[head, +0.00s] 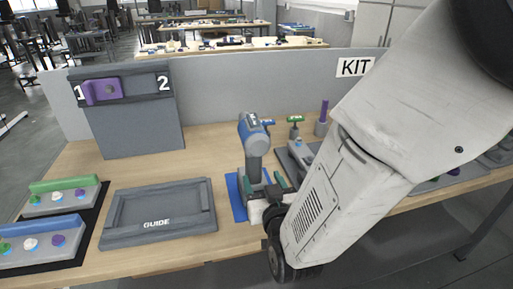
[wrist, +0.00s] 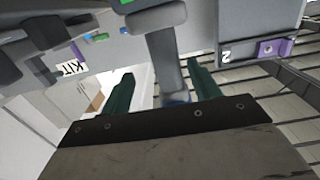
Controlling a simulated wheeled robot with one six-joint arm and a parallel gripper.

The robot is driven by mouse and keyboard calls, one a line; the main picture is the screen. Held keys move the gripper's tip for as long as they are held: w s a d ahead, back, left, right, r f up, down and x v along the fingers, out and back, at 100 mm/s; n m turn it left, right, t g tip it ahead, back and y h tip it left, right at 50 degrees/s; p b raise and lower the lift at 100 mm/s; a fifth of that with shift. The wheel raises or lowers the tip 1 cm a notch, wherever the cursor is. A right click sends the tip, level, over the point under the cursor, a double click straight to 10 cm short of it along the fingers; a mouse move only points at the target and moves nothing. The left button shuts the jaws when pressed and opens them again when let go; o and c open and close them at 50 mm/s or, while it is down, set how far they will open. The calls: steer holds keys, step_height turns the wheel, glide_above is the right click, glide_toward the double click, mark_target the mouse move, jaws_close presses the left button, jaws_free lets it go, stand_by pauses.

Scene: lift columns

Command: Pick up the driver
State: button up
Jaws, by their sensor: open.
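The driver (head: 255,143) stands upright on the table, with a blue and grey head on top and a grey handle below. Its handle (wrist: 163,60) runs between the two green fingers in the wrist view. My gripper (head: 269,187) is at the lower part of the driver in the head view, and its fingers are apart. In the wrist view my gripper (wrist: 160,72) shows gaps on both sides of the handle. The driver's foot is partly hidden by my gripper in the head view.
A blue mat (head: 234,197) lies under the driver. A grey GUIDE tray (head: 115,233) lies to the left. A panel numbered 1 and 2 (head: 130,130) stands behind it. Green-handled tools (head: 295,122) and a grey tray stand right of the driver, near the KIT sign (head: 355,67).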

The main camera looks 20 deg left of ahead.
mark_target(252, 164)
steer(key=shift+s+a+f, duration=0.1)
steer(key=shift+s+a, duration=0.05)
steer(key=shift+a, duration=0.2)
steer(key=shift+w+a+y, duration=0.2)
steer(key=shift+y, duration=0.1)
steer(key=x, duration=0.7)
steer(key=shift+w+f, duration=0.15)
steer(key=shift+c, duration=0.3)
steer(key=c, duration=1)
jaws_close()
steer(key=shift+r, duration=0.2)
